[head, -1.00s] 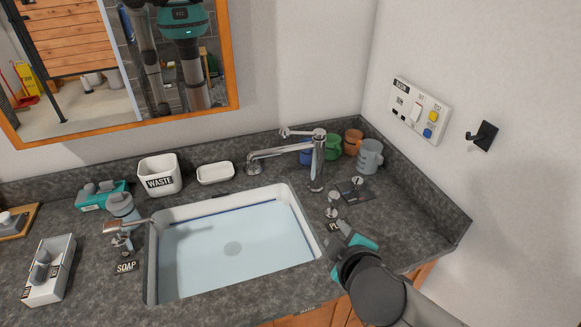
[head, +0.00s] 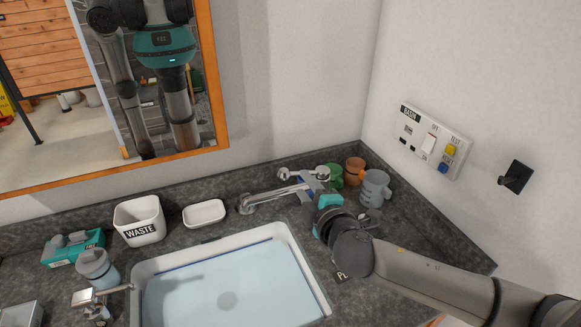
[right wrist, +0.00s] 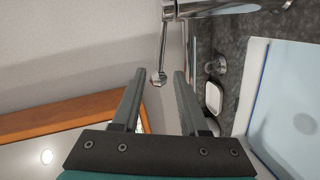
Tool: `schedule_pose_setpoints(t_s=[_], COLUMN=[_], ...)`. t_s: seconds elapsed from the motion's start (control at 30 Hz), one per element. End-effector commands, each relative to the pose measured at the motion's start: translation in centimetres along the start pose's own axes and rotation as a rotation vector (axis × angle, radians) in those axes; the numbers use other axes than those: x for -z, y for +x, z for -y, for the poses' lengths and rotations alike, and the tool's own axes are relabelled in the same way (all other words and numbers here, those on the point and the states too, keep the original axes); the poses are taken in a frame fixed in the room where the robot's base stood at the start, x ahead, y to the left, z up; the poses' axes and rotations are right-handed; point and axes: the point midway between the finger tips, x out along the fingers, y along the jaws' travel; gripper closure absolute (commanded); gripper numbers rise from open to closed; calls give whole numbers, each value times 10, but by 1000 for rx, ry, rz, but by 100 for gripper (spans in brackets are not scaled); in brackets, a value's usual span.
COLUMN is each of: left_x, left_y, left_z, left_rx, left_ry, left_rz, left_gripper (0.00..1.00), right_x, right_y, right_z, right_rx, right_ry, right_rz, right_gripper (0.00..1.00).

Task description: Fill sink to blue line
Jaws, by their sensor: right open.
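The white sink (head: 316,284) holds clear pale water (head: 235,287). A blue line (head: 222,253) runs along its inner wall, close above the water; the exact gap is too small to tell. The chrome faucet (head: 270,199) stands behind the sink with its spout pointing left; no stream shows from it. My right gripper (head: 316,184) is open at the top of the faucet. My left gripper is out of view.
Green (head: 331,178), orange (head: 355,171) and grey (head: 375,188) mugs stand close behind my right gripper. A waste bin (head: 139,220), soap dish (head: 204,213) and soap dispenser (head: 97,268) stand left. A basin switch panel (head: 435,141) and black hook (head: 516,177) are on the right wall.

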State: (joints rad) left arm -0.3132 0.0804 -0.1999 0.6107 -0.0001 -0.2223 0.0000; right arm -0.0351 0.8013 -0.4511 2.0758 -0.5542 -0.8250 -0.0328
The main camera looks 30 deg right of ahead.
Motion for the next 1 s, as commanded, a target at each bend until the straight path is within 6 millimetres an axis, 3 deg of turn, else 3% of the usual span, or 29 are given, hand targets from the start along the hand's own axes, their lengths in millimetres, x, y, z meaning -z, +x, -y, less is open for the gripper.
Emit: schedule_pose_setpoints(t_s=[0.23,0.6,1.0], left_x=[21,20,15], left_y=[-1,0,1], left_z=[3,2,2], left_rx=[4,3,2], left_ry=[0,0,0], left_rz=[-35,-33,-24], left_gripper=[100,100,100], right_x=[0,0,0], right_y=[38,86,103], right_z=[-1,0,0], right_rx=[-1,0,1], right_ry=[1,2,1], right_rz=[1,0,0], right_gripper=[56,56,56])
